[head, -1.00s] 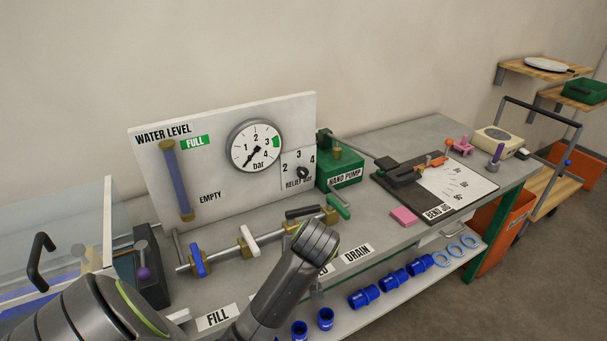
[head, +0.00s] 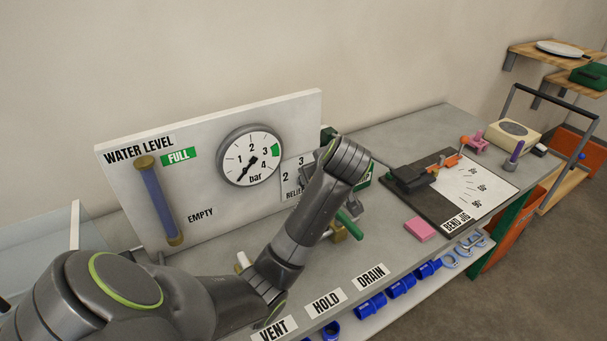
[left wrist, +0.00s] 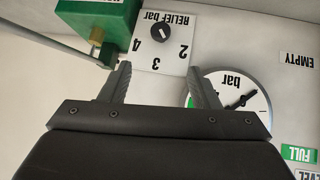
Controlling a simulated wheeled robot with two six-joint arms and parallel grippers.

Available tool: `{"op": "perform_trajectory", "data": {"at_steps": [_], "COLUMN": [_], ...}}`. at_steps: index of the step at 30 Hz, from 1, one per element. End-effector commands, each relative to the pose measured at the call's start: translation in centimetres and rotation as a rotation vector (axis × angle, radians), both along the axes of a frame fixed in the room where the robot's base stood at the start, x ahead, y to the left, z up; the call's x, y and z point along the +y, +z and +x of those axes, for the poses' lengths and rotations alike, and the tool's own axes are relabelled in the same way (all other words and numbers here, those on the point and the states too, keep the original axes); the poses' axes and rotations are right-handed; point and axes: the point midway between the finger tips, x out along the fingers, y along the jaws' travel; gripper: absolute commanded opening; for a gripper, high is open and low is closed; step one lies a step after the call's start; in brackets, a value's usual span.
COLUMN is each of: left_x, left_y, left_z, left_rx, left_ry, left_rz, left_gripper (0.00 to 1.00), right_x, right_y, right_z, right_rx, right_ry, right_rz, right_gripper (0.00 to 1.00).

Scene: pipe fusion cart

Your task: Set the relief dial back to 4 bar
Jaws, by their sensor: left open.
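The relief dial is a small dark round knob (left wrist: 160,33) on a white plate (left wrist: 146,15) marked 2, 3, 4 and RELIEF bar. It shows upside down in the left wrist view. A pale mark is on the knob, but I cannot tell exactly which number it points at. My left gripper (left wrist: 158,80) is open and empty, its two fingers apart, with the plate beyond them and the knob apart from them. In the head view my left arm hides the knob and much of the plate (head: 288,180). My right gripper is not in view.
The round pressure gauge (head: 250,157) is left of the plate, on the white panel (head: 215,195). The green hand pump (left wrist: 108,22) is close on the plate's other side, with a grey rod (left wrist: 55,42). A bend jig (head: 435,200) and pink block (head: 420,229) lie on the bench.

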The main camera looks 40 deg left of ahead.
Motion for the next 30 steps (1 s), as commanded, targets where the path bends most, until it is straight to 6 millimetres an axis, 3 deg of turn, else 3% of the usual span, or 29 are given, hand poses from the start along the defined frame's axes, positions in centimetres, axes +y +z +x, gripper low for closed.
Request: {"op": "perform_trajectory", "data": {"at_steps": [11, 24, 30], "left_x": [3.9, 7.9, 8.9], "left_y": [-4.8, -10.1, -11.4], "left_z": [3.0, 6.3, 7.2], "left_rx": [0.007, 0.005, 0.002], "left_ry": [0.000, 0.000, -0.002], "left_rz": [0.001, -0.002, -0.001], "left_gripper": [0.56, 0.56, 0.56], "right_x": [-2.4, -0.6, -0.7], "right_y": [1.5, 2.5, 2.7], "right_z": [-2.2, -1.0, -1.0], "right_rx": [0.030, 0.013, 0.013], "right_ry": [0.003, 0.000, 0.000], "right_rz": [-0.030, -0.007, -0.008], "right_gripper": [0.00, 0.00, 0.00]}}
